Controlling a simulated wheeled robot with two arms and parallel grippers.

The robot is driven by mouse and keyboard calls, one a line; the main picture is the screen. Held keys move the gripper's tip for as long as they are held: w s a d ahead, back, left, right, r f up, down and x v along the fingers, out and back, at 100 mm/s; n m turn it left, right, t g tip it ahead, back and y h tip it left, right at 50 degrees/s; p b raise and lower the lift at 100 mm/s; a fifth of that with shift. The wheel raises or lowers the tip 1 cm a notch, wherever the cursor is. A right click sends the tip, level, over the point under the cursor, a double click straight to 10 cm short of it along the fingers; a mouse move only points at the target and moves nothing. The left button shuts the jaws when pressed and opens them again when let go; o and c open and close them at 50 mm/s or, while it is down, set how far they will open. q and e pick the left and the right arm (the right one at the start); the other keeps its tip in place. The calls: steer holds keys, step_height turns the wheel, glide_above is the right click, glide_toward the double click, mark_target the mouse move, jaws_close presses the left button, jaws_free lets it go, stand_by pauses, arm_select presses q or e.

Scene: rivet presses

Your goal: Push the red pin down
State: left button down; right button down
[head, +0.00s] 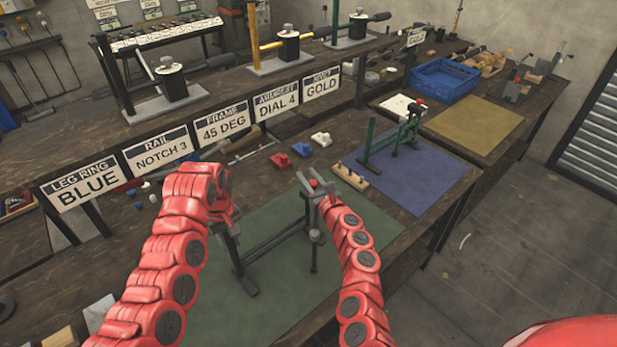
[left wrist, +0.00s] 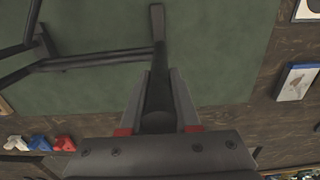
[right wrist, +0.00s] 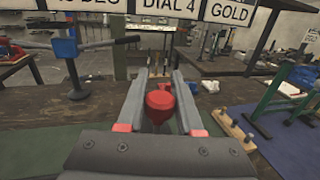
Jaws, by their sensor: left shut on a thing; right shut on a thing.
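A dark grey frame (head: 280,240) stands on the green mat, with one upright at each end of a crossbar. The red pin (head: 313,183) shows at the top of its right upright. My right gripper (head: 320,195) is at that upright's top. In the right wrist view, its two fingers are around the red pin (right wrist: 159,100), which hides what lies below it. My left gripper (head: 232,228) is at the left upright. In the left wrist view, its fingers are shut on a dark bar of the frame (left wrist: 158,85).
The green mat (head: 210,310) has bare room around the frame. Red, blue and white small parts (head: 300,150) lie behind it. A green frame (head: 395,140) stands on the blue mat (head: 425,190) to the right, beside a wooden pin block (head: 345,175). Label signs (head: 223,121) stand behind.

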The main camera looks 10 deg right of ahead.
arm_select(q)
steer(key=shift+r, duration=0.1)
arm_select(e)
steer(key=shift+f, duration=1.05)
steer(key=c, duration=0.5)
jaws_free()
steer(key=shift+c, duration=0.2)
steer(key=shift+s, duration=0.1)
steer(key=shift+s+d+r, duration=0.1)
steer(key=shift+s+r, duration=0.1)
steer(key=shift+s, duration=0.3)
steer(key=v, duration=1)
steer(key=shift+s+f, duration=0.2)
steer(key=shift+s, duration=0.2)
